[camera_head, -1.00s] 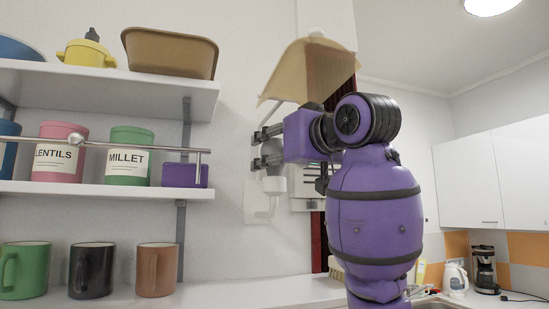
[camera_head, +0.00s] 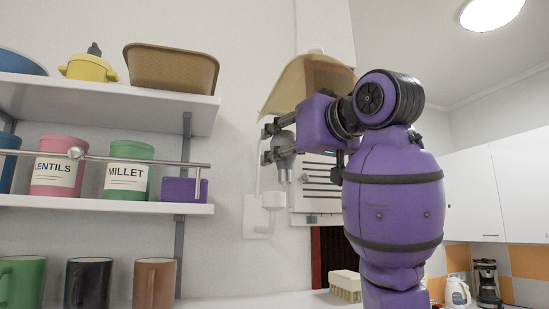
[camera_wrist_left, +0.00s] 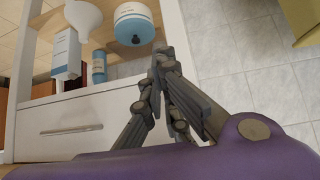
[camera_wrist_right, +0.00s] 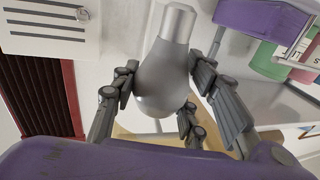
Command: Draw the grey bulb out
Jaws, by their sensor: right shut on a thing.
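The grey bulb (camera_head: 283,146) is held in my right gripper (camera_head: 270,143), its metal cap pointing down. The white wall socket (camera_head: 273,200) is below it, with a gap between cap and socket. A tan tapered shade (camera_head: 306,82) is above and behind the gripper. My left gripper (camera_wrist_left: 160,58) shows only in its wrist view, low by a cabinet, fingers together and empty.
A shelf on the left holds canisters (camera_head: 128,168) and a small purple box (camera_head: 184,190) behind a metal rail (camera_head: 150,162). Mugs (camera_head: 154,283) stand below. A white slotted panel (camera_head: 318,187) is right of the socket. A brush (camera_head: 346,284) lies on the counter.

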